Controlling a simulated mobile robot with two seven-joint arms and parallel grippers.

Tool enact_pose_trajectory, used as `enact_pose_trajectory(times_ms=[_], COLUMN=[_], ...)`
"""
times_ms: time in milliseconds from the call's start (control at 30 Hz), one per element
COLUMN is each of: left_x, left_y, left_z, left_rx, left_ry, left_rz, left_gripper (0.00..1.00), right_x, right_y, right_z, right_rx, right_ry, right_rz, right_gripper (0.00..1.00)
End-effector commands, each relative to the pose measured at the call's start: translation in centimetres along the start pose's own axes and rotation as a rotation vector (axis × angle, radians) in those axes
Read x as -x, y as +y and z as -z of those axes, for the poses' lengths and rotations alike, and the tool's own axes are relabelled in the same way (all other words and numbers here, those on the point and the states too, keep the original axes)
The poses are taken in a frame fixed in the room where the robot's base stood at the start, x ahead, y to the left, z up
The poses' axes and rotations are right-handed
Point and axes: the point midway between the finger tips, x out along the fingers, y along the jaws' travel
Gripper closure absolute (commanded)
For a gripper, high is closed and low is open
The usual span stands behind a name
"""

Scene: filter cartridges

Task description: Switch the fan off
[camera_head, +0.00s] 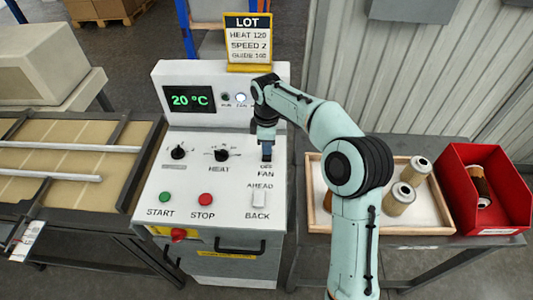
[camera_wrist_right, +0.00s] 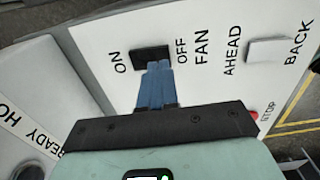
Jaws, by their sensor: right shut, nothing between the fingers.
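The white control panel (camera_head: 185,215) stands in the middle of the head view. Its black fan switch (camera_wrist_right: 150,55) shows in the right wrist view between the words ON and OFF, beside FAN. My right gripper (camera_head: 266,155) is shut and empty, pointing down at the fan switch and covering most of it in the head view. In the right wrist view its blue fingertips (camera_wrist_right: 157,66) overlap the switch's edge on the OFF side; I cannot tell if they touch it. The fan lamp (camera_head: 241,98) glows bright. My left gripper is not in view.
A white AHEAD/BACK switch (camera_head: 259,199) is just below the fan switch. Two dark knobs, a green START button (camera_head: 165,197) and a red STOP button (camera_head: 206,199) are to the left. A wooden tray (camera_head: 438,228) of cartridges and a red bin (camera_head: 508,205) are at the right.

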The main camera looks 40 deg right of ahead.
Motion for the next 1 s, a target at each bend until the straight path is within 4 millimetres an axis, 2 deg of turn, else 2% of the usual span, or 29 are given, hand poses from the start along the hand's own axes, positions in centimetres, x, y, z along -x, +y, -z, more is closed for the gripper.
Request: enact_pose_trajectory(times_ms=[1000], left_x=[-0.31], left_y=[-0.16], left_z=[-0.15], left_rx=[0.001], left_ry=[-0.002], left_rz=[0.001], left_gripper=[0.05], right_x=[-0.65], right_y=[-0.01], right_z=[-0.02], right_rx=[0.0], right_ry=[-0.001], right_rz=[0.001], right_gripper=[1.0])
